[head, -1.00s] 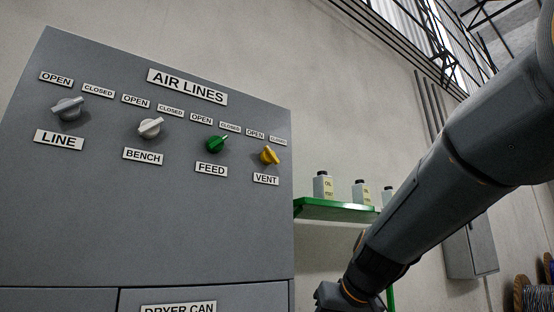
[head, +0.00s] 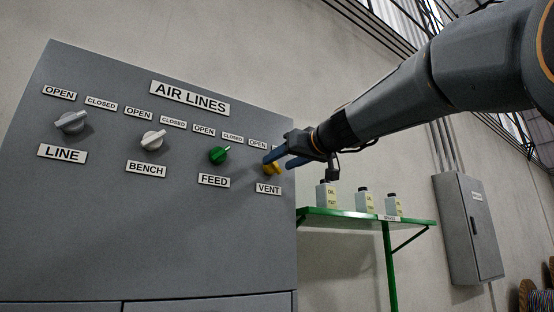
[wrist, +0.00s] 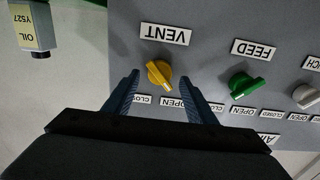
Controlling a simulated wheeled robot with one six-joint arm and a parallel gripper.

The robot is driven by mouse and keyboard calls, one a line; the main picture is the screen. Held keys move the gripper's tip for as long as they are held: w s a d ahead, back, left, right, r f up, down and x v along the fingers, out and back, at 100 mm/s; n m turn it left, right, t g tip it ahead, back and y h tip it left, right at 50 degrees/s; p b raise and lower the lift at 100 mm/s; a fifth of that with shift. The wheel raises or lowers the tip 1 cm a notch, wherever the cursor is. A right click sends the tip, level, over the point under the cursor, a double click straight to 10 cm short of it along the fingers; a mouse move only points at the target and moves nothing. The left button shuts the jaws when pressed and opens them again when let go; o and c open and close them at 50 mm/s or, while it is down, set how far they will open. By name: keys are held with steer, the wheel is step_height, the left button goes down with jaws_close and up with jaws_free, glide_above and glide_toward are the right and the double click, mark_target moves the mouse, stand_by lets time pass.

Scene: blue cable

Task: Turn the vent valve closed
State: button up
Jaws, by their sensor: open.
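The yellow vent valve knob (head: 271,169) is at the right end of the grey panel, above its VENT label (head: 268,189). In the upside-down wrist view the knob (wrist: 159,74) is tilted, one end towards the OPEN label (wrist: 172,102), the CLOSED label beside it partly hidden by a finger. My gripper (head: 277,160) is open at the knob, its blue fingers partly covering it in the head view. In the wrist view the fingers (wrist: 160,80) lie one on each side of the knob, with gaps; I cannot tell the depth.
The green FEED knob (head: 219,155) is the nearest neighbour, then the BENCH knob (head: 153,140) and the LINE knob (head: 71,122). A green shelf (head: 350,214) with oil bottles (head: 326,195) stands right of the panel, below my arm. A grey wall box (head: 468,228) is farther right.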

mark_target(272, 166)
steer(key=shift+p+x, duration=0.4)
steer(key=shift+x, duration=0.95)
steer(key=c, duration=1)
steer(key=shift+c, duration=0.2)
